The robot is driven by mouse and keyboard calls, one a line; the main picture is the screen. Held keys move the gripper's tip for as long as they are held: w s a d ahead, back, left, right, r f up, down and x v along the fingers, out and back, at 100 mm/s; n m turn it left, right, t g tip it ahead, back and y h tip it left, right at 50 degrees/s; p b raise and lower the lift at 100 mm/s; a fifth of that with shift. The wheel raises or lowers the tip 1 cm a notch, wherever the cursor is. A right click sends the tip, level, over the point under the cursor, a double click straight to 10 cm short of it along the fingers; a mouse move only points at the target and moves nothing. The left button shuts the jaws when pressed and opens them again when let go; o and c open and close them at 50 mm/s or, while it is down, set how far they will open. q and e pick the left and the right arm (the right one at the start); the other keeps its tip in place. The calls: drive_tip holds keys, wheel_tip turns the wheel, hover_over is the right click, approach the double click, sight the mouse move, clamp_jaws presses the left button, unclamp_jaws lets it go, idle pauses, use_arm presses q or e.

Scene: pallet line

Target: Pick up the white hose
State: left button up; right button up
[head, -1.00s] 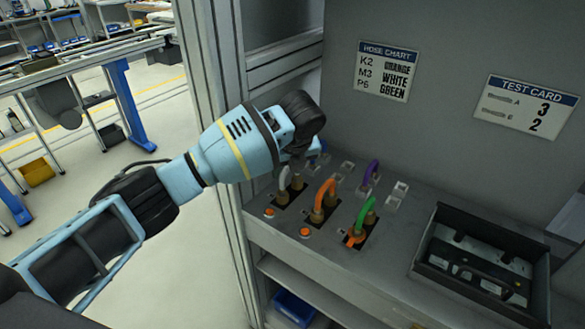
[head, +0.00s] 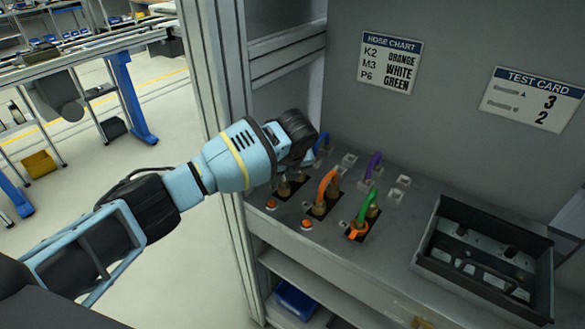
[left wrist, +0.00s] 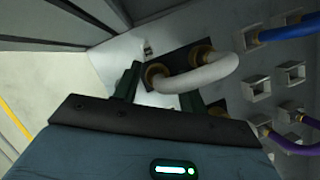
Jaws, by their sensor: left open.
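The white hose (left wrist: 200,76) is a short bent loop between two brass fittings on a dark plate, seen in the left wrist view. In the head view my left wrist hides the hose, and only its brass fittings (head: 290,184) show below. My left gripper (left wrist: 160,92) is open. Its two dark fingers are beside the hose in the wrist picture, one near a fitting and one overlapping the loop's lower edge. I cannot tell whether they touch it. My right gripper is not in view.
An orange hose (head: 327,186), a green hose (head: 365,205), a purple hose (head: 373,165) and a blue hose (head: 322,141) stand close by on the grey panel. Orange buttons (head: 306,224) line its front. A black tray (head: 440,225) sits at the right. A post (head: 205,60) stands left.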

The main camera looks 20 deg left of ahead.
use_arm(q)
drive_tip(key=c, duration=0.9)
clamp_jaws()
